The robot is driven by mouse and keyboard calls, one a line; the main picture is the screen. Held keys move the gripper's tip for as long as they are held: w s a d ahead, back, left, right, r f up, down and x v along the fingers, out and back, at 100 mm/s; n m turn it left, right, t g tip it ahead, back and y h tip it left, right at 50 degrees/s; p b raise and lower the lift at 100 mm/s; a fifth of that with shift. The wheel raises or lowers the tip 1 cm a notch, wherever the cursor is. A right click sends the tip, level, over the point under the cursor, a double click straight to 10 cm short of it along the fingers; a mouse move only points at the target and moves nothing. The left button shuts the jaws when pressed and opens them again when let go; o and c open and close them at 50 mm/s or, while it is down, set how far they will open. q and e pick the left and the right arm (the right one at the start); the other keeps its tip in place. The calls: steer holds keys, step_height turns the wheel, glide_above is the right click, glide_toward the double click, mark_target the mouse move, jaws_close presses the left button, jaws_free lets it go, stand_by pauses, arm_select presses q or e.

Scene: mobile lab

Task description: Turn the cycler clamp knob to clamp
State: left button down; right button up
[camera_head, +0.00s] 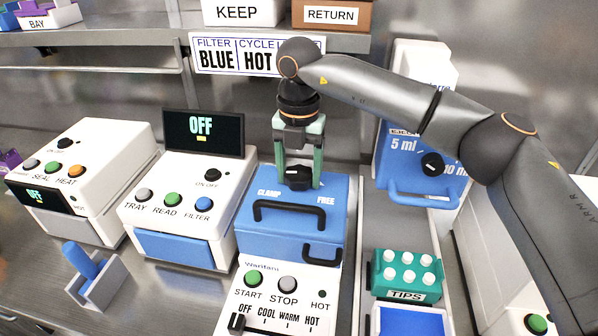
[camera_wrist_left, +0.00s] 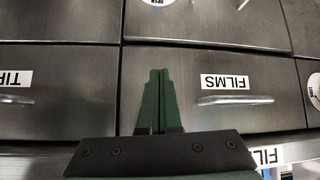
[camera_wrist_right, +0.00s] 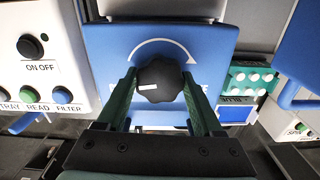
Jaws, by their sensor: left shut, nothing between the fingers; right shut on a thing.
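The cycler (camera_head: 290,225) has a blue lid with the words CLAMP at left and FREE at right. Its black clamp knob (camera_head: 297,179) sits on top of the lid. My right gripper (camera_head: 299,178) points down and is shut on the knob, one green finger on each side. In the right wrist view the knob (camera_wrist_right: 161,80) sits between the fingertips, and its white mark points left. A white curved arrow (camera_wrist_right: 165,47) shows on the lid beyond it. My left gripper (camera_wrist_left: 160,72) is shut and empty in front of metal drawers, outside the head view.
A reader with an OFF screen (camera_head: 202,134) stands left of the cycler, and a sealer (camera_head: 80,180) farther left. A blue dispenser (camera_head: 415,165) and a green tips box (camera_head: 406,275) stand to the right. A shelf (camera_head: 120,36) runs above.

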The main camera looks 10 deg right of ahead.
mark_target(299, 173)
stand_by(0.3)
steer(key=o, duration=1.4)
steer(key=shift+c, duration=0.2)
steer(key=shift+r, duration=0.1)
step_height(299, 173, up, 12)
steer(key=shift+r, duration=0.2)
